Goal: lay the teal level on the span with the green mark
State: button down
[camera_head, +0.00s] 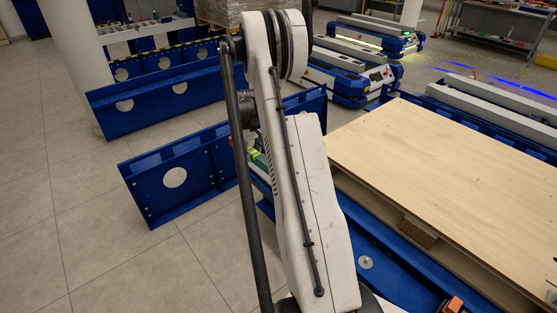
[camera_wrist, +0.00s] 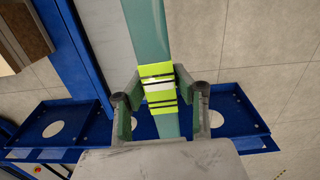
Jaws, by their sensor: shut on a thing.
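The teal level (camera_wrist: 147,35) runs up and down through the middle of the wrist view, with a yellow-green band striped in black around it. My gripper (camera_wrist: 160,82) is shut on the level at this band, one finger on each side. In the head view my arm hides most of the gripper; a small green piece (camera_head: 258,158) shows beside the arm, and I cannot tell which part it is. Blue frames with round openings lie beyond the gripper in the wrist view (camera_wrist: 228,104). I cannot make out a green mark on any span.
A blue frame (camera_head: 150,192) stands left of my arm, with another blue frame (camera_head: 150,108) behind it. A wooden board (camera_head: 455,165) on a blue cart lies at the right. A white pillar (camera_head: 75,40) stands at the back left. The tiled floor at the left is clear.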

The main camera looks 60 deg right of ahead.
jog(key=s+d+f, duration=0.5)
jog(key=s+d, duration=0.1)
jog(key=d, duration=0.3)
jog(key=shift+s+b, duration=0.15)
jog(key=shift+b, duration=0.3)
notch_tip(320, 180, down, 6)
jog(key=b, duration=0.3)
jog(key=shift+a+r+b, duration=0.1)
jog(key=shift+r+b, duration=0.05)
jog(key=shift+b, duration=0.25)
jog(key=shift+f+b, duration=0.35)
jog(key=shift+f, duration=0.65)
jog(key=shift+f, duration=0.55)
jog(key=c, duration=1.3)
grip_release()
jog(key=shift+r, duration=0.1)
